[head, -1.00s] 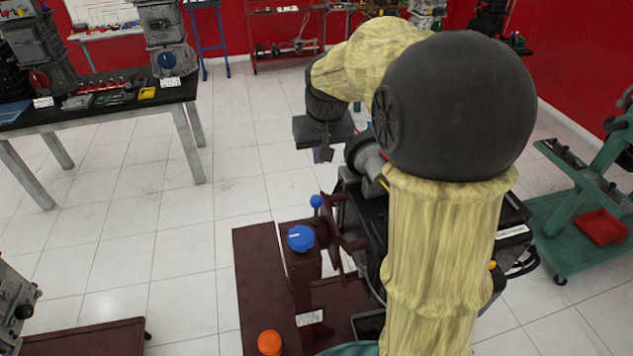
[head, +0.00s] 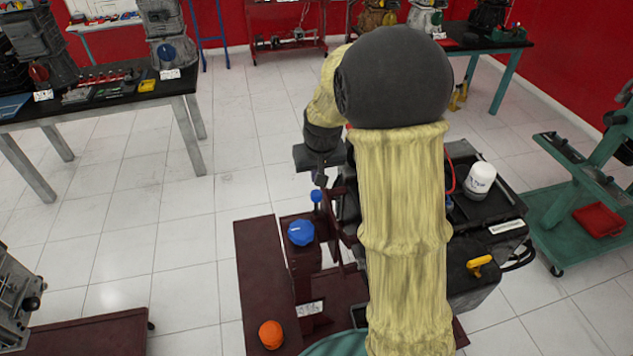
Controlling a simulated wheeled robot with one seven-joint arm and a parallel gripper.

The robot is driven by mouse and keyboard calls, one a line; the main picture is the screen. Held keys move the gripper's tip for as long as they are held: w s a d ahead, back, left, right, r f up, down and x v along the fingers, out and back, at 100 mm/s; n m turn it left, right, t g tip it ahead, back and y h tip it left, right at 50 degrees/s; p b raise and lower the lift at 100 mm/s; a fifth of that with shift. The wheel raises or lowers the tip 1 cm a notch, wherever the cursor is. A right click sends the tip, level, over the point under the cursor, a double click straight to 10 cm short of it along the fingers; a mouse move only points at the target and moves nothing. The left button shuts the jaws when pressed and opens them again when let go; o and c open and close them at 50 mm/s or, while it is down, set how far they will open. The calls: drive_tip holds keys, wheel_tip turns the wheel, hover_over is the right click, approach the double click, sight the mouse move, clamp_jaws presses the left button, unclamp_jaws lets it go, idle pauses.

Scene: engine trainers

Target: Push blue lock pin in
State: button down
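The blue lock pin shows as a small blue knob (head: 317,196) on the dark red engine stand (head: 262,285). My gripper (head: 320,180) hangs from the arm just above this knob in the picture. Its fingers are small and dark, and whether they are open or shut does not show. Whether they touch the knob cannot be told either. The pin's shaft is not visible. A larger round blue knob (head: 301,232) stands nearer on the stand, below and left of the pin. My arm covers part of the stand and the engine.
An orange knob (head: 271,335) sits on the near part of the stand. A black unit (head: 480,215) with a white canister (head: 480,180) and a yellow handle (head: 479,264) is right of my arm. A work table (head: 120,112) stands left, a green cart (head: 575,215) right. Tiled floor between is clear.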

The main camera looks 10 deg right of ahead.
sight(317, 197)
drive_tip(key=shift+s+p+x, duration=0.25)
drive_tip(key=shift+p+x, duration=0.05)
drive_tip(key=shift+x, duration=0.75)
drive_tip(key=shift+s+p+x, duration=0.25)
drive_tip(key=shift+x, duration=0.85)
drive_tip(key=shift+f, duration=0.15)
wheel_tip(317, 197, down, 5)
drive_tip(key=b, duration=0.3)
drive_tip(key=shift+b, duration=0.3)
drive_tip(key=shift+s, duration=0.25)
